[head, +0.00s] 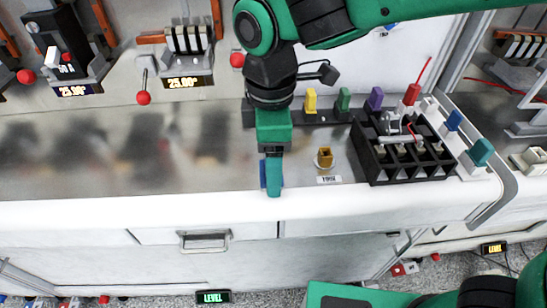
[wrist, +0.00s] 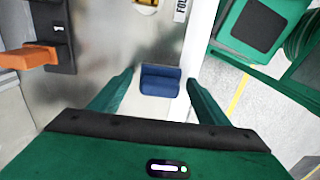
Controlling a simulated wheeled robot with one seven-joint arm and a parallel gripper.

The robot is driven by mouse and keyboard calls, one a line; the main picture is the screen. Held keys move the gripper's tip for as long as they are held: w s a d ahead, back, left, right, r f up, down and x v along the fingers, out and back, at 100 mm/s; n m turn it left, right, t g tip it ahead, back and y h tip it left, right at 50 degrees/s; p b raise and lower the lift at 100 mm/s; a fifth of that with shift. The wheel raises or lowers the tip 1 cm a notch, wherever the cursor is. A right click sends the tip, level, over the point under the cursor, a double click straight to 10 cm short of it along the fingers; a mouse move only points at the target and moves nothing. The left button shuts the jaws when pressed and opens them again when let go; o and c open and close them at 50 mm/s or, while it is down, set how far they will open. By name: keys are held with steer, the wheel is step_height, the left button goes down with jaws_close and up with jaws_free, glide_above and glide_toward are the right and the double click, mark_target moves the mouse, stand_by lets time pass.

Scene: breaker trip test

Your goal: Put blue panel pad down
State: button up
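The blue panel pad (wrist: 161,81) is at the front edge of the bench top in the wrist view, between the fingers of my gripper (wrist: 160,82). The fingers are open, with a narrow gap visible on either side of the pad. In the head view my gripper (head: 272,180) points down at the bench's front edge, and a blue sliver of the pad (head: 263,173) shows at its left side. The rest of the pad is hidden behind the finger there.
A brass-coloured fitting (head: 325,158) with a label stands right of my gripper. Beyond it is a black tray (head: 378,172) with several compartments. Coloured pads stand along the back and right, including another blue one (head: 453,120). The metal bench top (head: 110,165) to the left is clear.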

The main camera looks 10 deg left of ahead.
steer(key=shift+f, duration=0.2)
steer(key=r, duration=1.1)
steer(key=shift+d, duration=0.35)
steer(key=shift+f, duration=0.1)
